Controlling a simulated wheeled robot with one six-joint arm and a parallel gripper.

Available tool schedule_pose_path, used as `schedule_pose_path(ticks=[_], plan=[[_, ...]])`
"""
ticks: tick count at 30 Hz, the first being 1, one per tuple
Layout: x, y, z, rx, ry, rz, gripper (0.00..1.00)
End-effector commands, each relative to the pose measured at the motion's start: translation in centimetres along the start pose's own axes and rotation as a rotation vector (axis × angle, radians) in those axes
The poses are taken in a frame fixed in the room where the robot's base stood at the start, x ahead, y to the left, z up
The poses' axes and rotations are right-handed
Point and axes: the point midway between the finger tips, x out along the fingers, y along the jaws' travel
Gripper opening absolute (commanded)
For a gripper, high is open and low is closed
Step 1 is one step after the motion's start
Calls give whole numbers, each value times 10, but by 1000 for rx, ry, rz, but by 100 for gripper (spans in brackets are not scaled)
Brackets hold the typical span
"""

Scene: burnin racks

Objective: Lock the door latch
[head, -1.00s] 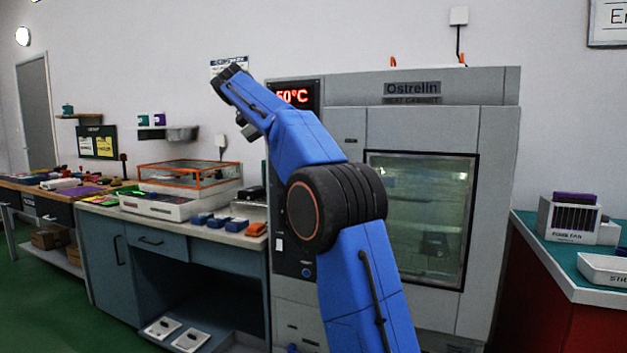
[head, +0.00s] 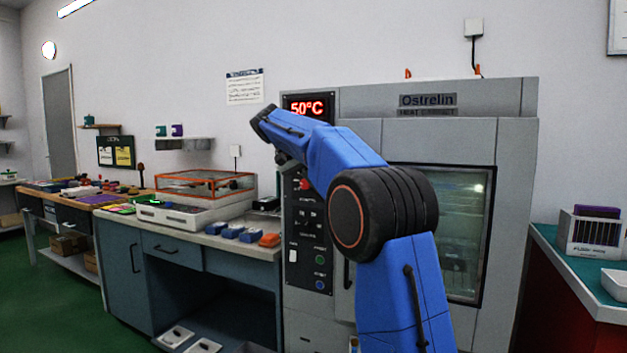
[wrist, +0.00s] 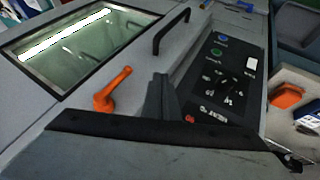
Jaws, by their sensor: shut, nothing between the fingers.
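The grey Ostrelin heat cabinet (head: 372,135) stands in the middle of the head view, with its glass-windowed door (head: 375,150) closed as far as I can see. In the wrist view, the door latch is an orange lever (wrist: 112,90) on the cabinet front, slanting up and right in the picture. My gripper (wrist: 160,82) is shut and empty, its dark fingers just right of the lever with a visible gap. In the head view my blue arm hides the latch and the gripper.
The black control panel (wrist: 228,72) lies right of my fingers in the wrist view, and a dark bar handle (wrist: 171,31) lies beyond. A bench (head: 215,239) with blue and orange items is left of the cabinet; a red-sided counter (head: 570,285) is right.

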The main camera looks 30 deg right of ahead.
Motion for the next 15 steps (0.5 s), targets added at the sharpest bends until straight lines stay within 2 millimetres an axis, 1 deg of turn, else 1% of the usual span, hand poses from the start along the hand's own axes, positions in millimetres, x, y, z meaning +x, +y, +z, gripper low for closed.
schedule_pose_path(ticks=[1,2,3,7,10,15], plan=[[9,1,0,1,-1,1,0],[12,4,0,2,-1,1,0],[13,11,-1,3,-1,0,0],[18,25,-2,2,1,-1,0],[22,32,-3,2,0,0,0],[24,37,-3,0,0,0,0]])
